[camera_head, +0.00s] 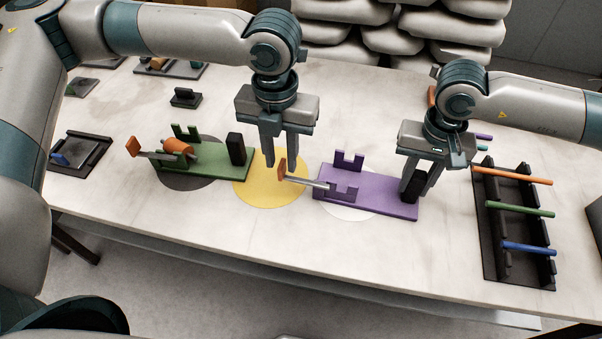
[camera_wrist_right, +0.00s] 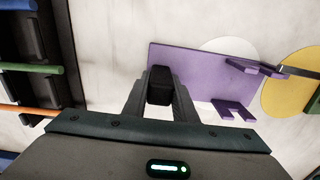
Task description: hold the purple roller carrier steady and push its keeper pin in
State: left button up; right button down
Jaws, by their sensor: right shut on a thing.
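The purple roller carrier (camera_head: 375,190) lies on the table, partly over a white disc. It has two notched uprights and a black block (camera_head: 417,184) at its right end. My right gripper (camera_head: 414,192) is shut on that block, which also shows between its fingers in the wrist view (camera_wrist_right: 160,84). The keeper pin (camera_head: 305,181), a grey shaft with an orange head, lies at the carrier's left end, its shaft reaching the near upright and its head outside. My left gripper (camera_head: 281,167) points down, open, with its fingertips around or just above the pin's head; contact is unclear.
A green carrier (camera_head: 215,160) with an orange roller and its own pin stands to the left. A black rack (camera_head: 510,225) with coloured rods stands right. A yellow disc (camera_head: 262,195) lies under the pin's head. Small trays and parts lie far left.

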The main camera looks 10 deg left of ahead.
aim_at(304, 180)
pick_arm(q)
jog(key=shift+f, duration=1.15)
grip_shut()
jog(key=shift+d, duration=0.3)
dwell(0.8)
jog(key=shift+d, duration=2.1)
pick_arm(e)
jog(key=shift+a, duration=0.1)
pick_arm(q)
jog(key=shift+o, duration=0.5)
grip_release()
jog(key=shift+a+r, duration=0.1)
